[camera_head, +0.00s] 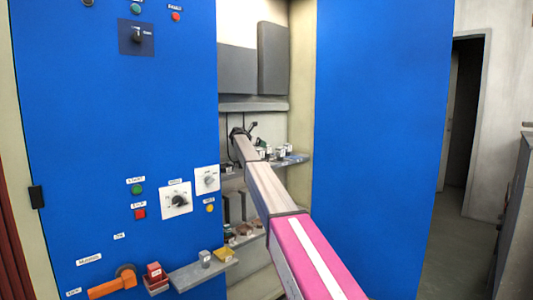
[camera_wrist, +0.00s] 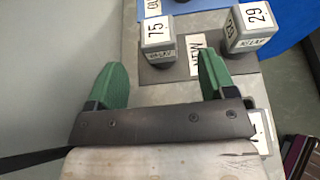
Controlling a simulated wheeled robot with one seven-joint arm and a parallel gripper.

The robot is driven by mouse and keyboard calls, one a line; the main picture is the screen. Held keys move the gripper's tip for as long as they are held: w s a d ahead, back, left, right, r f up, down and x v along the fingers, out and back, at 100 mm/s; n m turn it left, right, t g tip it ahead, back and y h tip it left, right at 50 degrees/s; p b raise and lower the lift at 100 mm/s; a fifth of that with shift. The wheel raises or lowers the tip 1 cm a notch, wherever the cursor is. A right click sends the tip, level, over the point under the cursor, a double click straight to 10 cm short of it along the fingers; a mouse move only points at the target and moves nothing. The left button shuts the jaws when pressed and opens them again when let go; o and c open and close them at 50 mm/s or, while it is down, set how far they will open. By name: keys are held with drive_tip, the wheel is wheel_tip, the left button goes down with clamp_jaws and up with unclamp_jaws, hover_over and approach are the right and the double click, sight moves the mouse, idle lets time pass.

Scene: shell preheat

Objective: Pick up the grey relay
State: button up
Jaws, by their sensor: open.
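In the wrist view a grey relay (camera_wrist: 157,36) with a white "75" label stands upright on a grey shelf (camera_wrist: 146,95), ahead of my gripper (camera_wrist: 161,68). A second grey block (camera_wrist: 246,30), labelled "29", stands to its right. My gripper's two green fingers are apart with nothing between them. The "75" relay lies beyond the gap, and the right finger is near the "29" block. In the head view my arm reaches into the cabinet, and its end is hard to make out near the inner shelf (camera_head: 296,159). Another grey block (camera_head: 204,257) stands on the lower outer ledge.
Blue cabinet panels (camera_head: 110,110) flank the opening on both sides.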

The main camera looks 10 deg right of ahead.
sight(267, 151)
drive_tip(key=shift+x, duration=3.35)
drive_tip(key=shift+w+r, duration=0.1)
drive_tip(key=shift+w, duration=0.05)
drive_tip(key=c, duration=1)
